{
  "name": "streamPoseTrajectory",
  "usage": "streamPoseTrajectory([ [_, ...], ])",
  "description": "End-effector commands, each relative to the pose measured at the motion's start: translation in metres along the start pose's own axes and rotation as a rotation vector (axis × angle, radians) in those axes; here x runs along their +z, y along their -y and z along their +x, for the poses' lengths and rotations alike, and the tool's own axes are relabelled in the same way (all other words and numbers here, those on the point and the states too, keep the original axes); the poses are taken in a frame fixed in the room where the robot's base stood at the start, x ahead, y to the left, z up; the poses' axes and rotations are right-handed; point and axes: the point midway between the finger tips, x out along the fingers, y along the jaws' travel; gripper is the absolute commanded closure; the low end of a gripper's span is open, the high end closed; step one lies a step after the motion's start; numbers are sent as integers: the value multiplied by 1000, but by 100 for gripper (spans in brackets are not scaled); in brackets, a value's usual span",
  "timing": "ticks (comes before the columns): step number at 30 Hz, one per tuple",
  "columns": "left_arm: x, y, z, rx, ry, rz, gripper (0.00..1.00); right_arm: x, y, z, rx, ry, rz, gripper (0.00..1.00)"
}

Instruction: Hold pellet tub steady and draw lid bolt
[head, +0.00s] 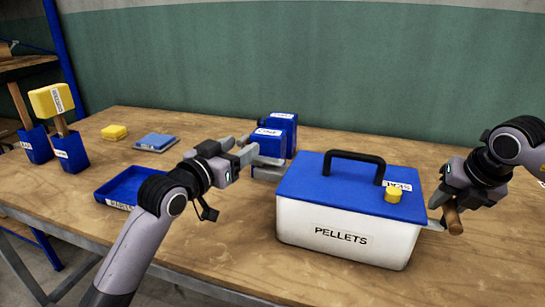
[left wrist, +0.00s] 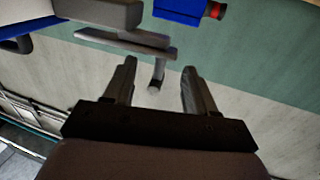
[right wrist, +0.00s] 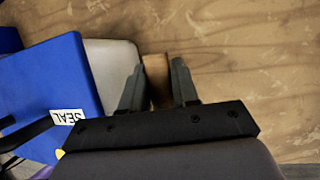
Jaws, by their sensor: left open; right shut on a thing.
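The pellet tub (head: 345,240) is a white box labelled PELLETS, with a blue lid (head: 325,185) and a black carry handle on top. A small yellow knob (head: 393,195) sits on the lid near a SEAL label. My right gripper (head: 447,212) is at the tub's right side, shut on a brown wooden grip (head: 454,221), which appears to belong to the lid bolt. That grip also shows between the fingers in the right wrist view (right wrist: 157,80). My left gripper (head: 248,147) is open and empty, above the table left of the tub and apart from it.
Blue containers (head: 277,128) and grey metal pieces (head: 268,172) stand behind the tub, close to my left gripper. The front table is clear.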

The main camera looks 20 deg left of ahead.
Motion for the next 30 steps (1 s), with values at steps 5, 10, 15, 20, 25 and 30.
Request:
streamPoseTrajectory([
  [5,1,0,-33,0,1,1,44,-1,-2,0,4,-3,-4,100],
  [10,1,0,-60,-1,2,2,44,-2,-3,0,5,-4,-5,100],
  [15,1,1,-78,-2,1,1,44,-2,-3,0,5,-4,-5,100],
  [20,0,0,-84,-1,1,0,44,-2,-3,0,5,-4,-5,100],
  [25,0,1,-85,-1,1,0,44,-2,-3,0,5,-4,-5,100],
  [30,0,1,-85,-1,1,0,44,-2,-3,0,5,-4,-5,44],
])
